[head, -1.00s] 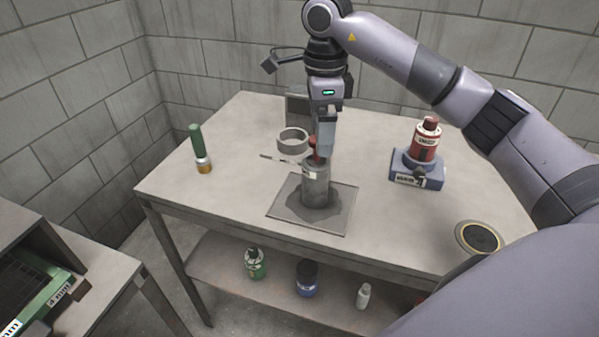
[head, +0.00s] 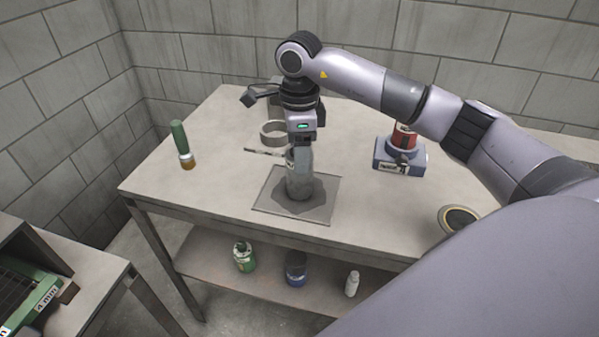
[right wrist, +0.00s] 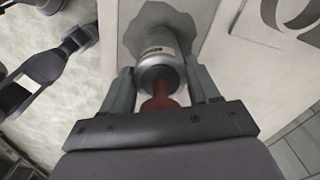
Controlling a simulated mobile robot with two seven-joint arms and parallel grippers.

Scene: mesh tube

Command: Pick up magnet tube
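The magnet tube is a grey metal cylinder (head: 299,181) standing upright on a dark patch on the square sheet (head: 322,207) at the middle of the table. In the right wrist view the cylinder (right wrist: 160,56) shows a pale label and a red stem (right wrist: 162,97) at its near end. My right gripper (head: 301,148) is over the tube's top, pointing down. In the right wrist view its fingers (right wrist: 162,82) stand apart on both sides of the red stem and cylinder end. I see no firm contact.
A grey ring (head: 272,130) is just behind the tube, with a thin rod near it. A red bottle on a blue base (head: 399,158) and a round dish (head: 458,219) are at the right. Bottles sit on the lower shelf (head: 262,277).

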